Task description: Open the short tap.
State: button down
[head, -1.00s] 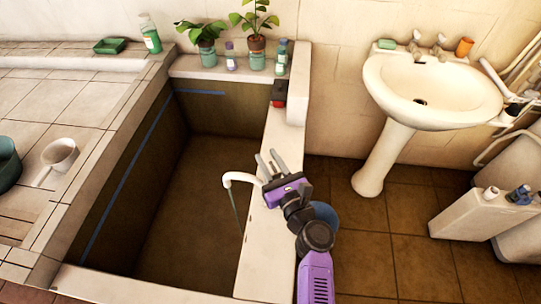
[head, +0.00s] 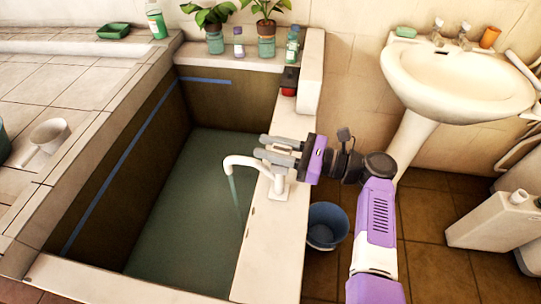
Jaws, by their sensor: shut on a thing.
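The short white tap (head: 236,161) stands on the ledge at the right side of the sunken basin (head: 250,240). Its curved spout points left over the basin, and a thin stream of water (head: 235,192) runs from it. My gripper (head: 264,147) reaches in from the right at the top of the tap. Its grey fingers are shut on the tap's upper part and partly hide it, so the handle is not clearly seen. Greenish water (head: 190,210) covers the basin floor.
A blue bucket (head: 327,226) stands on the floor right of the ledge, near my arm. A white pedestal sink (head: 455,90) with its own taps (head: 437,30) is at the upper right. Potted plants (head: 266,38) and bottles line the back ledge. A white dipper (head: 42,138) lies on the left tiles.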

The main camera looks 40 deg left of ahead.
aim_at(291, 152)
jog(key=shift+s+d+f+n+g+h+b, duration=0.15)
jog(key=shift+n+g+h+b, duration=0.5)
jog(key=shift+b, duration=0.65)
jog(key=shift+s+n+g, duration=0.1)
jog(key=shift+n+g, duration=0.15)
jog(key=shift+g, duration=0.3)
jog(key=c, duration=1.1)
grip_release()
jog(key=shift+b+v, duration=0.7)
jog(key=shift+v, duration=3.15)
